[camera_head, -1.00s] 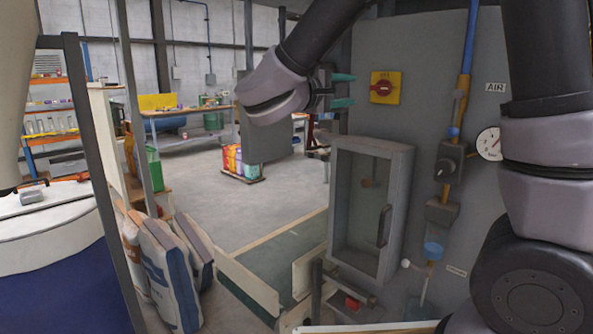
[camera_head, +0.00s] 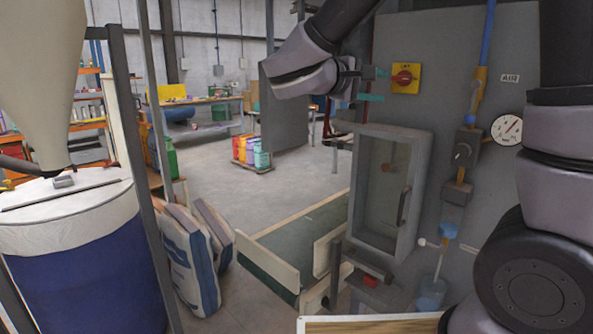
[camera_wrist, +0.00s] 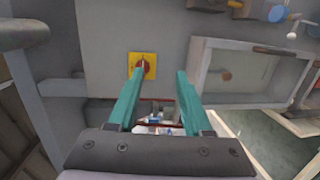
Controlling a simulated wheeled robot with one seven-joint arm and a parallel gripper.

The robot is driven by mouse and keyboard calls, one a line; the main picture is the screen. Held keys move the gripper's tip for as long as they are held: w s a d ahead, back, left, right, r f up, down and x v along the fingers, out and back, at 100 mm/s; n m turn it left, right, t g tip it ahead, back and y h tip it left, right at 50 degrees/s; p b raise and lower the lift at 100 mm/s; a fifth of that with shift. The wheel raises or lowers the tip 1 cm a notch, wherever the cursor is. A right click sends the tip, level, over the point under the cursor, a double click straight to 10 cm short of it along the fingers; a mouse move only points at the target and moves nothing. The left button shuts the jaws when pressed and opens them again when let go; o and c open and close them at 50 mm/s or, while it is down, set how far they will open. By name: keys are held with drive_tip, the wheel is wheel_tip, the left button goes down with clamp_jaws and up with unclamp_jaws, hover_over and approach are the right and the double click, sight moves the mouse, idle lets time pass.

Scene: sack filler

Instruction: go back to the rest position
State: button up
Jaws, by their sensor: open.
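My gripper (camera_head: 372,85) is raised in front of the grey cabinet, with its teal fingers apart and nothing between them. The yellow plate with a red rotary switch (camera_head: 405,77) is just right of the fingertips in the head view. In the wrist view the fingers (camera_wrist: 155,92) are spread wide, and the switch plate (camera_wrist: 142,66) shows beyond them, by the left finger's tip. Whether a fingertip touches the switch cannot be told.
The grey cabinet (camera_head: 450,52) carries a glazed door (camera_head: 390,190), a pressure gauge (camera_head: 507,130) and an air line. A conveyor (camera_head: 300,240) runs below. Filled sacks (camera_head: 190,262) lean by a post at left, near a blue drum (camera_head: 85,265). Open floor lies behind.

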drive_tip(key=s+d+f+m+g+y, duration=0.55)
drive_tip(key=s+d+g, duration=0.25)
drive_tip(key=s+d, duration=0.3)
drive_tip(key=a+m+t+y, duration=0.1)
drive_tip(key=m+y, duration=0.1)
drive_tip(key=y, duration=0.1)
drive_tip(key=s+a+r+m+t+y, duration=0.1)
drive_tip(key=m+t+y, duration=0.1)
drive_tip(key=y, duration=0.1)
drive_tip(key=a+r+m+t+y, duration=0.1)
drive_tip(key=m+t+y, duration=0.1)
drive_tip(key=y, duration=0.1)
drive_tip(key=shift+s+a+r+y, duration=0.1)
drive_tip(key=shift+s+a+y, duration=0.05)
drive_tip(key=shift+s+y, duration=0.15)
drive_tip(key=shift+m, duration=0.25)
